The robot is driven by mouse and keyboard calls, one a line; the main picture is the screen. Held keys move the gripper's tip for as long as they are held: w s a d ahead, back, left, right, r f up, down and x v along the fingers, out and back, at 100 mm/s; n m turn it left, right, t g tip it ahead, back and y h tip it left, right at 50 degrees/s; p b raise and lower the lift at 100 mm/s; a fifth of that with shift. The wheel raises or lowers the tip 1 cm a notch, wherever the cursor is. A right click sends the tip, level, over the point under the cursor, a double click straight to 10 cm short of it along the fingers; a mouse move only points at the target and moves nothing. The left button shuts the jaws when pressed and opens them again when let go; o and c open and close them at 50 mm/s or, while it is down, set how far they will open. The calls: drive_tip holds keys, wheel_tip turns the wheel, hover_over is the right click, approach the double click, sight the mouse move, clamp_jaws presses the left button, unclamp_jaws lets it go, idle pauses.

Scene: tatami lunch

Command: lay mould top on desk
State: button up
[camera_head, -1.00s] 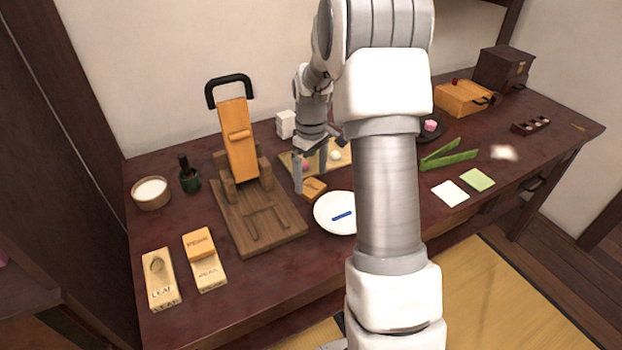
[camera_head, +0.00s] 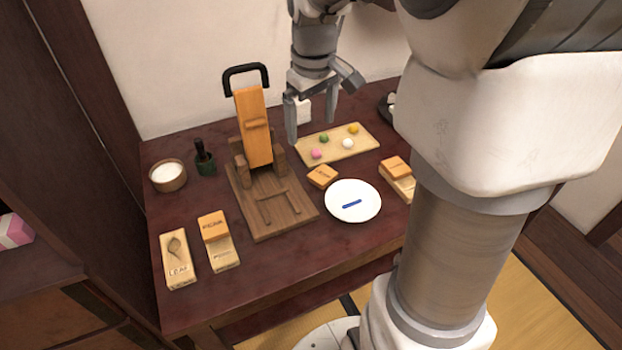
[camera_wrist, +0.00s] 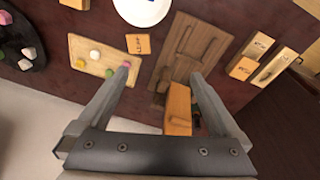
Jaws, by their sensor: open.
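A small orange mould top (camera_head: 322,177) lies flat on the dark red desk (camera_head: 270,260), between the white plate and the wooden press. It also shows in the wrist view (camera_wrist: 138,44). A dark mark is on its upper face. My gripper (camera_head: 312,122) is open and empty, raised above the desk behind this block and apart from it. In the wrist view my gripper (camera_wrist: 160,78) has its fingers spread with nothing between them. Another orange top (camera_head: 213,226) sits on a pale mould at the front left. A third orange top (camera_head: 396,166) rests on a pale mould right of the plate, partly hidden by my arm.
The wooden press (camera_head: 270,207) with a black handle stands left of my gripper. A tray (camera_head: 350,153) holds several coloured balls. The plate (camera_head: 367,202) bears a blue strip. The front desk is clear.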

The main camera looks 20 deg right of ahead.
drive_tip(key=s+a+r+m+t, duration=0.2)
drive_tip(key=s+a, duration=0.2)
drive_tip(key=s, duration=0.5)
drive_tip(key=s+a+r+m+t, duration=0.15)
drive_tip(key=s+a, duration=0.25)
drive_tip(key=s, duration=0.6)
wheel_tip(320, 180, up, 17)
drive_tip(key=p, duration=1.6)
drive_tip(key=shift+w+f+p, duration=0.15)
drive_tip(key=shift+w+p, duration=0.25)
